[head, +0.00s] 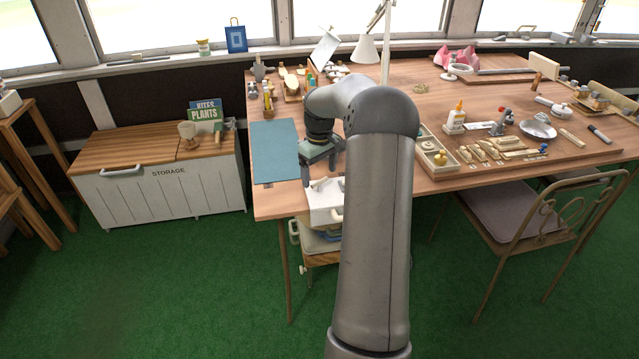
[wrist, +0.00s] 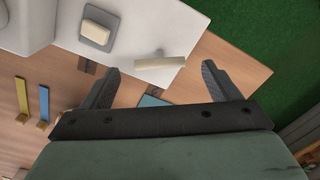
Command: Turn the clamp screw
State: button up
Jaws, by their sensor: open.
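I cannot pick out the clamp screw for certain. A cream bar (wrist: 160,62) lies across the white body (wrist: 125,45) in the wrist view, between and just beyond my fingertips. My gripper (wrist: 160,75) is open, with a finger to each side of the bar and nothing visibly held. In the head view my gripper (head: 319,178) points down over the white body (head: 322,205) at the table's front left edge. My arm hides part of this body. Contact between the fingers and the bar cannot be told.
A blue-green mat (head: 274,150) lies left of my gripper. A divided tray (head: 436,163) and several small tools stand right of my arm. A chair (head: 510,210) stands at the front right, and a storage chest (head: 160,190) at the left. Green floor is open in front.

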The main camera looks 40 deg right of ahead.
aim_at(319, 182)
jog(key=shift+f, duration=2.2)
jog(key=c, duration=0.9)
